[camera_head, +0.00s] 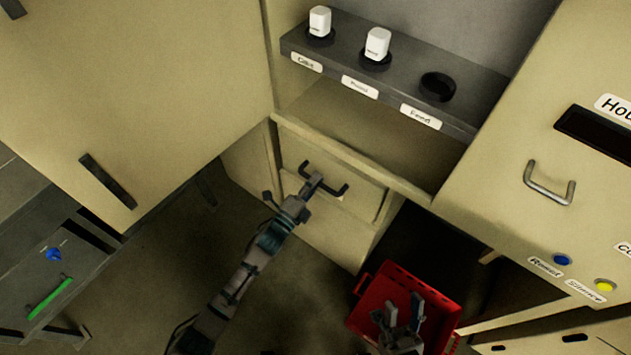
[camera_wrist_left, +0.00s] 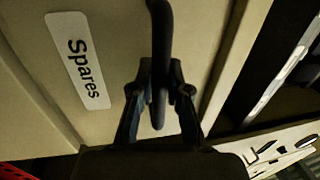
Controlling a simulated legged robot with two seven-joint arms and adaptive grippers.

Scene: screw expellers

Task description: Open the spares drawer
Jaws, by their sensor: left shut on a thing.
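The spares drawer (camera_head: 352,207) is a beige front low in the cabinet, below an open niche. Its dark bar handle (camera_head: 338,190) also shows in the left wrist view (camera_wrist_left: 161,40), beside a white "Spares" label (camera_wrist_left: 78,60). My left gripper (camera_head: 312,185) is shut on the handle; its two fingers (camera_wrist_left: 160,95) sit on either side of the bar. I cannot tell whether the drawer stands out from the cabinet. My right gripper (camera_head: 404,312) is open and apparently empty, above or in front of a red crate, apart from the drawer.
The red crate (camera_head: 367,318) stands on the floor right of the drawer. A grey shelf (camera_head: 400,80) above holds two white blocks (camera_head: 320,20) (camera_head: 378,43) and an empty dark ring (camera_head: 437,87). A large cabinet with a metal handle (camera_head: 549,185) stands at right.

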